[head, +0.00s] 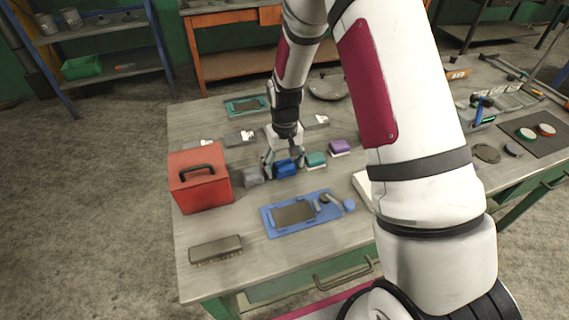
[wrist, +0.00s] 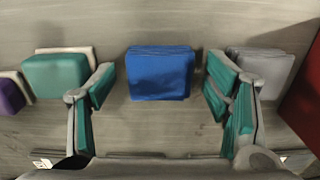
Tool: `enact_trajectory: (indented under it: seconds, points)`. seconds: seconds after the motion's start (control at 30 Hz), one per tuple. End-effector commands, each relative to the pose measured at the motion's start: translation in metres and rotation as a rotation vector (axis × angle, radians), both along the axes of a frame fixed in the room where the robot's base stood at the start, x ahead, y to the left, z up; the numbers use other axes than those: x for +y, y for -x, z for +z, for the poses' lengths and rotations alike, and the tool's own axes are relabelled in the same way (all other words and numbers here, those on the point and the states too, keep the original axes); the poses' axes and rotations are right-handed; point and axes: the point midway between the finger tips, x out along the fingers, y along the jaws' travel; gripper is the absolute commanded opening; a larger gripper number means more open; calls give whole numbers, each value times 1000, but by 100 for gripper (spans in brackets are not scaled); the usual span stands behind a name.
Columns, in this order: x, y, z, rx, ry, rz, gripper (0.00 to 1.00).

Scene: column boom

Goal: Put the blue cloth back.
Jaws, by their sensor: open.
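The blue cloth (head: 286,168) is a folded stack on the workbench, in a row with other cloths. In the wrist view the blue cloth (wrist: 160,73) lies in the upper middle, between and a little beyond the fingers. My gripper (wrist: 162,95) is open and empty, its teal-padded fingers spread wide on either side of the cloth. In the head view my gripper (head: 283,158) is low over the cloth from behind. I cannot tell how high the fingertips are above the bench.
A grey cloth (wrist: 263,67) and a teal cloth (wrist: 57,74) lie close on either side, with a purple cloth (head: 339,147) farther along. A red box (head: 200,182) stands at the left. A blue tray (head: 270,222) and a brush (head: 216,249) lie in front.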

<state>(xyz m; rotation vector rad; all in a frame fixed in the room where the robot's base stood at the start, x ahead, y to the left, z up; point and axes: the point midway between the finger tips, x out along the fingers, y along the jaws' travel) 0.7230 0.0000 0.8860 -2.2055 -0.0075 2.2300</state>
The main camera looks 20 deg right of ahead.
Motion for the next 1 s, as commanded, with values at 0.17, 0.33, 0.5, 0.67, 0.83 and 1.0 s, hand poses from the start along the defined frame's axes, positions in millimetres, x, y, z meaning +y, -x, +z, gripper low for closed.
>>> enact_trajectory:
  seconds: [0.17,0.33,0.5,0.67,0.83,1.0]
  points:
    - [0,-2,15,-5,0,0,71]
    - [0,-3,48,-7,0,0,71]
    - [-1,-3,83,-7,0,0,71]
    - [-1,-2,107,-4,0,0,71]
    - [-1,-1,121,-3,0,0,71]
    - [-1,10,152,-36,1,1,71]
